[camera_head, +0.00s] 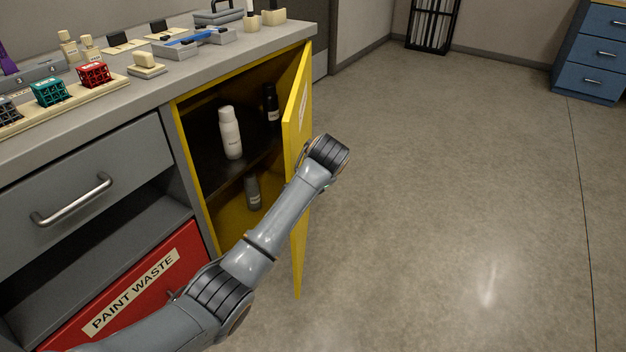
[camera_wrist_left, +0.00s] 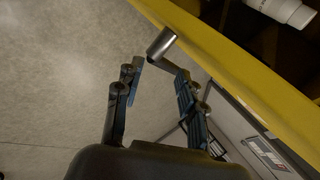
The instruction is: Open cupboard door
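The yellow cupboard door (camera_head: 297,115) stands wide open, swung out from the right side of the yellow cupboard (camera_head: 222,212). My left arm reaches across the front of the cupboard to the door, and its gripper is hidden in the head view. In the left wrist view my left gripper (camera_wrist_left: 156,66) is open, with its fingers apart. A short metal cylinder, apparently the door handle (camera_wrist_left: 161,43), lies just past the fingertips, close to the right finger. I cannot tell whether they touch. The yellow door edge (camera_wrist_left: 215,65) runs diagonally beside it. My right gripper is not in view.
A white bottle (camera_head: 230,133), a dark bottle (camera_head: 271,103) and a grey bottle (camera_head: 252,192) stand inside the cupboard. A drawer (camera_head: 90,180) and a red paint waste bin (camera_head: 140,290) are to its left. The floor (camera_head: 450,180) to the right is clear.

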